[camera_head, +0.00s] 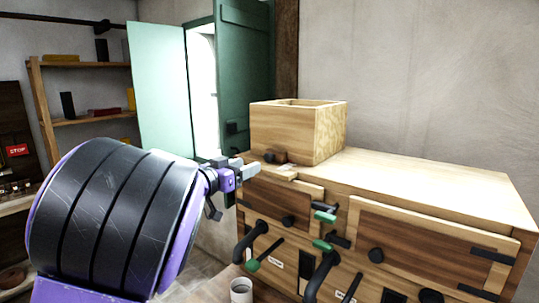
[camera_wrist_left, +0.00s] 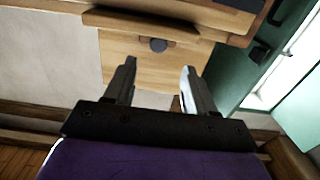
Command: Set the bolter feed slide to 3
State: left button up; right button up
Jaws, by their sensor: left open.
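The bolter is a long wooden cabinet (camera_head: 440,185) with a wooden feed box (camera_head: 283,128) on its top left end. At the foot of the box is a small brown slide piece with a dark round knob (camera_head: 269,156). What looks like the same knob shows in the left wrist view (camera_wrist_left: 158,45), in front of pale wood and beyond the fingers. My left gripper (camera_head: 250,169) is open and empty, just left of and slightly below the knob, apparently apart from it. In the left wrist view its two fingers (camera_wrist_left: 158,83) are spread. No scale number is readable. My right gripper is not seen.
Green-handled levers (camera_head: 323,215) and dark curved handles (camera_head: 250,240) stick out from the cabinet front. A pale cup (camera_head: 241,290) stands below. An open green shutter (camera_head: 160,85) and a shelf (camera_head: 90,120) are behind my left arm. The cabinet top is clear right of the box.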

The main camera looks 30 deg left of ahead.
aim_at(267, 157)
pick_arm(q)
jog(key=w+p, duration=0.1)
jog(key=w, duration=0.2)
jog(key=w+p, duration=0.1)
jog(key=w, duration=0.1)
jog(key=w+p, duration=0.1)
jog(key=w, duration=0.2)
jog(key=shift+w+d+f, duration=0.1)
jog(key=shift+w+d, duration=0.25)
jog(key=shift+d, duration=0.05)
jog(key=shift+s+r, duration=0.25)
jog(key=shift+s, duration=0.25)
jog(key=shift+c, duration=0.3)
jog(key=shift+w, duration=0.1)
grip_shut()
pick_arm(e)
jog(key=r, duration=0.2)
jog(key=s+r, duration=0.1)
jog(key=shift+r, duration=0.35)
